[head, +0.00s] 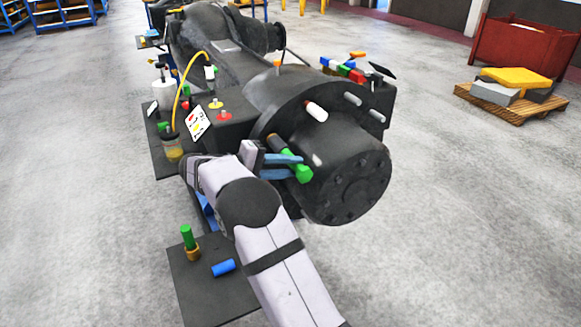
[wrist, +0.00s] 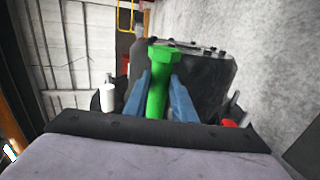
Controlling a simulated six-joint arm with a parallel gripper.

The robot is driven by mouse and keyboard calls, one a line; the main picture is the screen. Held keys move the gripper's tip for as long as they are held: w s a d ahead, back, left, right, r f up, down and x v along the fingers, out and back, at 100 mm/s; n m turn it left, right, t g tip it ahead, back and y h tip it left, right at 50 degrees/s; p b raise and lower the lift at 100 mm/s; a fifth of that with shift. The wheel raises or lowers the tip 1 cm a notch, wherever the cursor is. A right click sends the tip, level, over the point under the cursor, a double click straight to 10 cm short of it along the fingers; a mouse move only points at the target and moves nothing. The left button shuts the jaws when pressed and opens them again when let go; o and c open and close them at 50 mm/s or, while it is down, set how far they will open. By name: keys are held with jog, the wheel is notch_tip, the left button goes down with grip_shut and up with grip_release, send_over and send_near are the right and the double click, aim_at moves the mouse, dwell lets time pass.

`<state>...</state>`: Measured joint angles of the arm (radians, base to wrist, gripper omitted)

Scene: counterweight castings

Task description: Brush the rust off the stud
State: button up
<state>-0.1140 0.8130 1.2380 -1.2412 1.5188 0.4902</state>
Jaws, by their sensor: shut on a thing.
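In the wrist view the tool (wrist: 158,100) stands between both fingers, hexagonal end away from the palm. It is held beside the large black casting (head: 345,175), whose face shows several pale studs. One stud (head: 353,99) is plain grey, another grey stud (head: 376,116) is lower right, and a white-capped one (head: 316,111) is above my gripper. A pale end (head: 317,160) shows just right of the fingers. I cannot make out rust or bristles.
A low black plate (head: 215,297) at lower left bears an upright green piece in a brown base (head: 188,242) and a blue cylinder (head: 223,268). The floor at right is clear up to a pallet (head: 510,105).

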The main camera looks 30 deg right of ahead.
jog(key=shift+s, duration=0.1)
dwell(0.3)
jog(key=s+b, duration=0.6)
jog(key=s, duration=0.3)
dwell(0.9)
jog(key=shift+s+r, duration=0.15)
jog(key=shift+r, duration=0.05)
jog(key=shift+s+r+p, duration=0.3)
jog(key=shift+s+r, duration=0.45)
jog(key=shift+r, duration=0.2)
jog(key=shift+s+r+p, duration=0.3)
jog(key=shift+s+r, duration=0.4)
jog(key=shift+r, duration=0.25)
jog(key=shift+f, duration=0.1)
